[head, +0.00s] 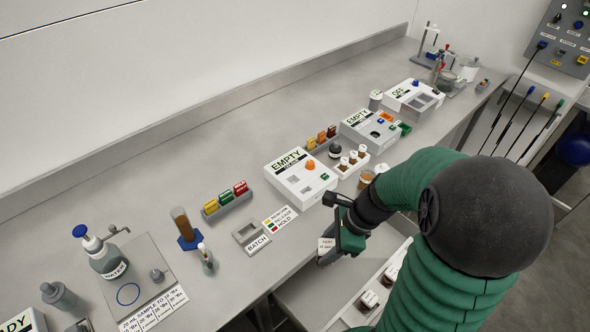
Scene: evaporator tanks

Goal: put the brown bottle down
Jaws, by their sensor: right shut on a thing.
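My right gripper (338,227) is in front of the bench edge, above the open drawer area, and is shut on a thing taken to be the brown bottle. The held bottle is mostly hidden by the gripper, so its tilt cannot be told. A small white label (326,243) shows at the gripper's lower left. Another brown container (366,179) shows on the bench just behind my wrist. Several small brown bottles with white caps (353,157) stand in a white rack on the bench. My left gripper is not in view.
A white box marked EMPTY (290,190) and a grey square holder marked BATCH (248,233) are on the bench. A white tray (345,317) below holds small dark bottles (369,299). A pump bottle (108,258) stands at left. The bench's back left is clear.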

